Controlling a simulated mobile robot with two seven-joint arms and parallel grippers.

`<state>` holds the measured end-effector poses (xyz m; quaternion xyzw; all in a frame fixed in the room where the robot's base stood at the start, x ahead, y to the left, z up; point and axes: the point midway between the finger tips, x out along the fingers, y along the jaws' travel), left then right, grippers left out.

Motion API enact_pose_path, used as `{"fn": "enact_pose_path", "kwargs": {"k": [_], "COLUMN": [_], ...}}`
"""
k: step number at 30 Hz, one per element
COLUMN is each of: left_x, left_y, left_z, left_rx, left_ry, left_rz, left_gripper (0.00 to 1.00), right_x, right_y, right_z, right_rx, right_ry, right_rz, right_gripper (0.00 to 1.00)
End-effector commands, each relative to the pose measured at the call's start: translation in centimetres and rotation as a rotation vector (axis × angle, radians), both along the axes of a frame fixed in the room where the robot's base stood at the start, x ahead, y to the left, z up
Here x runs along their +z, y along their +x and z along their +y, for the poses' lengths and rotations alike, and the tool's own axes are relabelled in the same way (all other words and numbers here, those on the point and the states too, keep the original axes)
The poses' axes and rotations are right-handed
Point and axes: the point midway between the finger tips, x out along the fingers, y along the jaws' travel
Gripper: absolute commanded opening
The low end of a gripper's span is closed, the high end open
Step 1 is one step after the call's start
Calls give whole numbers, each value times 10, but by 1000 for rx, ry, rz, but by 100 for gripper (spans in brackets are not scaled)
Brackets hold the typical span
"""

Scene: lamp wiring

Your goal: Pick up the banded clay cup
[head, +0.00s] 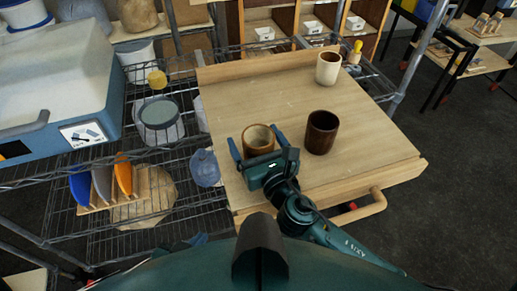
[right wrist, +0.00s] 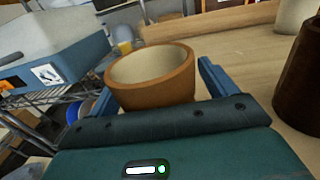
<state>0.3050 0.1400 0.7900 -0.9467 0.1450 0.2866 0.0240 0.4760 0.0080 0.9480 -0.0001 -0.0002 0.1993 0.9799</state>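An orange-brown clay cup (head: 258,139) with a pale inside and a lighter band at the rim stands upright on the wooden board. It also shows in the right wrist view (right wrist: 155,86). My right gripper (head: 259,147) is open, with one blue finger on each side of this cup. In the right wrist view a gap shows between the cup and the right-hand finger; contact on the other side cannot be told. The gripper's body hides the cup's lower part. My left gripper is not in view.
A dark brown cup (head: 321,132) stands close to the right of the gripper. A cream cup (head: 328,68) and a small yellow-topped item (head: 355,52) stand at the back. The wooden board (head: 375,140) is clear on its right. Wire shelving (head: 75,225) lies to the left.

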Motion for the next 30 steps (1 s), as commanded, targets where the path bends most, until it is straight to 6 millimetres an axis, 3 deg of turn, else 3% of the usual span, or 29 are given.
{"fn": "enact_pose_path", "kwargs": {"k": [20, 26, 30], "left_x": [0, 0, 6], "left_y": [0, 0, 0], "left_z": [0, 0, 0], "left_rx": [1, 1, 1], "left_ry": [1, -1, 0], "left_rz": [0, 0, 1], "left_gripper": [0, 0, 0], "right_x": [0, 1, 13], "right_y": [-1, 0, 0], "right_z": [0, 0, 0], "right_rx": [0, 0, -1], "right_ry": [0, 0, 2], "right_rz": [1, -1, -2], "right_gripper": [29, 29, 29]}}
